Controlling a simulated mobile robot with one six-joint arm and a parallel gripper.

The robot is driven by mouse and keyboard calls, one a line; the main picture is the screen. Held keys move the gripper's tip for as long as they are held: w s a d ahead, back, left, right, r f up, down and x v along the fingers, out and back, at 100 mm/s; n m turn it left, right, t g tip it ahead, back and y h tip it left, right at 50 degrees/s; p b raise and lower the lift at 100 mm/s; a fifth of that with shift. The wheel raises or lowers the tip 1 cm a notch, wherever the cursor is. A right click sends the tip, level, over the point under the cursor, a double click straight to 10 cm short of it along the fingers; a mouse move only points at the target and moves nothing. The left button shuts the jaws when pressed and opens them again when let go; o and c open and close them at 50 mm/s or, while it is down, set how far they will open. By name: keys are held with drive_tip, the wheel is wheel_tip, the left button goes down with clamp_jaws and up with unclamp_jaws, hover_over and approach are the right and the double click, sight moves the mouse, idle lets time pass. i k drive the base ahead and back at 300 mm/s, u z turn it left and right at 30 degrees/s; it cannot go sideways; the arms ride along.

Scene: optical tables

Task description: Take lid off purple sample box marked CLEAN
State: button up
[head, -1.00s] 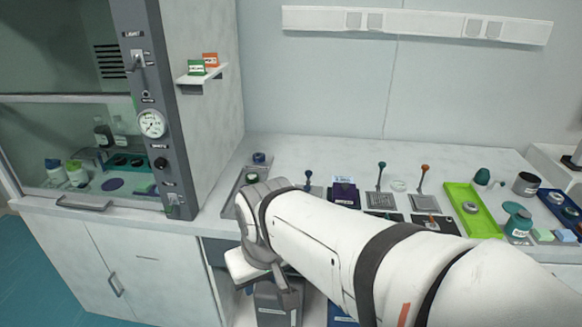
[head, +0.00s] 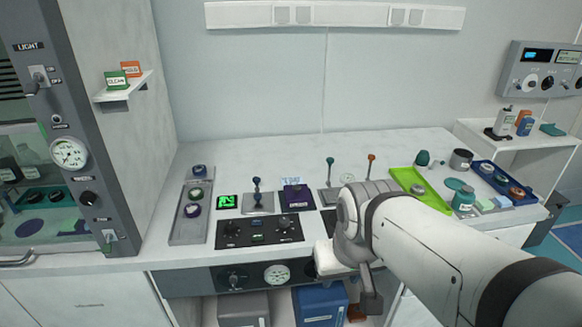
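A dark purple box (head: 297,197) sits on the bench top, left of my arm, with a pale label on its top. Its lettering is too small to read surely. A small white card with blue print (head: 291,181) stands right behind it. My gripper (head: 366,292) hangs in front of the bench's front edge, right of and nearer than the purple box, and apart from it. My wrist hides much of the fingers, so I cannot tell whether they are open or shut.
A black knob panel (head: 259,232) lies in front of the box. Levers stand on both sides, one with a blue knob (head: 257,182). A grey tray (head: 191,208) is at left, a lime-green tray (head: 420,188) at right. A shelf holds a green CLEAN sign (head: 117,80).

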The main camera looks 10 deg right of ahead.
sight(296, 192)
drive_tip(key=i, duration=1)
